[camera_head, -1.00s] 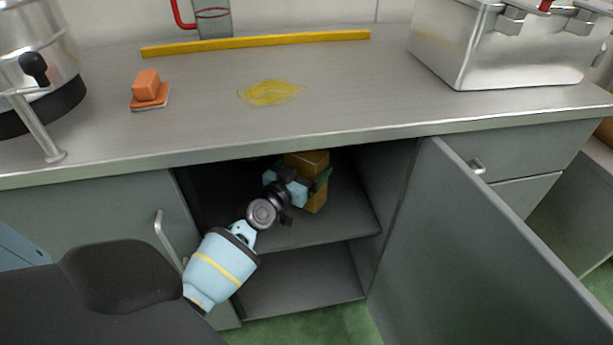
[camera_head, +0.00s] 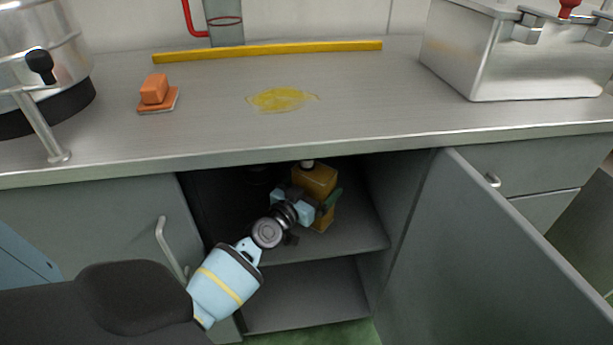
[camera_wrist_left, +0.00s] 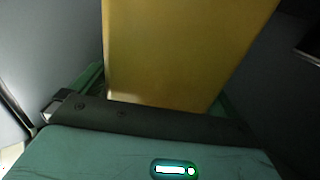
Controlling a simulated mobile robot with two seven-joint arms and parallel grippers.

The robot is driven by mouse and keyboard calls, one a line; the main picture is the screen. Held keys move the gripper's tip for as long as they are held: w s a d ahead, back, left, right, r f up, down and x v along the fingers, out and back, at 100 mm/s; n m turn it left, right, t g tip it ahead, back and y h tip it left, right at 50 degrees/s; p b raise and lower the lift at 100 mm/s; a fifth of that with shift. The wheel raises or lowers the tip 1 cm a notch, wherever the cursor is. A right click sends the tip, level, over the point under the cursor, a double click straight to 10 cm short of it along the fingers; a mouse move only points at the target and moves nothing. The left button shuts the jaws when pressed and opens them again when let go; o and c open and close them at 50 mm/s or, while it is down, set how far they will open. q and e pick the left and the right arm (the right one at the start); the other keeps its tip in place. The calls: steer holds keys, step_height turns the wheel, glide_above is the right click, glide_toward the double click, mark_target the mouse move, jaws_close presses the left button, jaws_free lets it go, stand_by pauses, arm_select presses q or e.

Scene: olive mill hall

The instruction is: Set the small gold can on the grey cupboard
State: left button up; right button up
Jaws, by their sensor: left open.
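The small gold can (camera_head: 319,181), boxy with a pale cap, stands on the upper shelf inside the grey cupboard (camera_head: 408,205), under the worktop. In the left wrist view the can (camera_wrist_left: 180,45) fills the space in front of the palm. My left gripper (camera_head: 313,206) reaches into the open cupboard at the can. Its green fingers are open, one on each side of the can; I cannot tell whether they touch it. Part of the can is hidden behind the gripper. My right gripper is not in view.
The cupboard door (camera_head: 490,255) stands open at the right. The steel worktop (camera_head: 370,110) holds an orange block (camera_head: 154,89), a yellow spill (camera_head: 283,98), a yellow bar (camera_head: 270,50), a steel box (camera_head: 500,60) and a steel drum (camera_head: 40,60). Its middle right is clear.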

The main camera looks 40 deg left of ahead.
arm_select(q)
steer(key=s+d+p, duration=0.1)
steer(key=s, duration=1.1)
steer(key=shift+p, duration=0.35)
